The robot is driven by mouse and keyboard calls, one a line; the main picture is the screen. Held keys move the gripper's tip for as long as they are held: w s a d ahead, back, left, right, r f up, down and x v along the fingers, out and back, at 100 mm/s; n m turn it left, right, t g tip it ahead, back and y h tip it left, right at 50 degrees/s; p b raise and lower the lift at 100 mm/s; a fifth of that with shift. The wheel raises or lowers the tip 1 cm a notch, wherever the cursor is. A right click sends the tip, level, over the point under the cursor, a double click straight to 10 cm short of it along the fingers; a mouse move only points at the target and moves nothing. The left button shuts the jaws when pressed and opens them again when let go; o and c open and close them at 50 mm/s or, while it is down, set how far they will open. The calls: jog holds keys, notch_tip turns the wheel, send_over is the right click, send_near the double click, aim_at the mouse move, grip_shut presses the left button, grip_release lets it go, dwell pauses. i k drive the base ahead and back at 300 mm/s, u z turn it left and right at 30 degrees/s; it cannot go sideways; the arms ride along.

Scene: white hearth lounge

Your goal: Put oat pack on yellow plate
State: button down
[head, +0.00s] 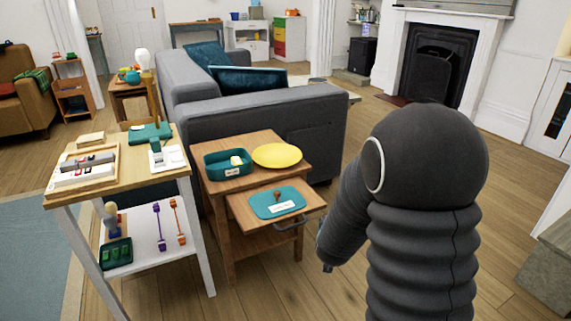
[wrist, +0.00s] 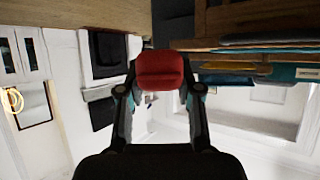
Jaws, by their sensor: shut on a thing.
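The yellow plate (head: 277,155) lies empty on the right half of the wooden side table's top. My gripper (wrist: 159,88) is shut on a red, rounded block-like pack (wrist: 160,70), which I take to be the oat pack; no label on it can be read. The wrist picture looks upside down. In the head view my arm hides the pack, and only a dark tip of the gripper (head: 327,266) shows low, right of the side table and apart from the plate.
The side table (head: 215,192) also bears a teal bin (head: 213,170) with a pale item inside. A white-legged cart (head: 181,177) stands left; a grey sofa (head: 323,120) stands behind. Floor (head: 290,290) before the table is clear.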

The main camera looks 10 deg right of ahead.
aim_at(277, 158)
jog(key=z, duration=1.55)
jog(key=i, duration=1)
jog(key=u, duration=1.65)
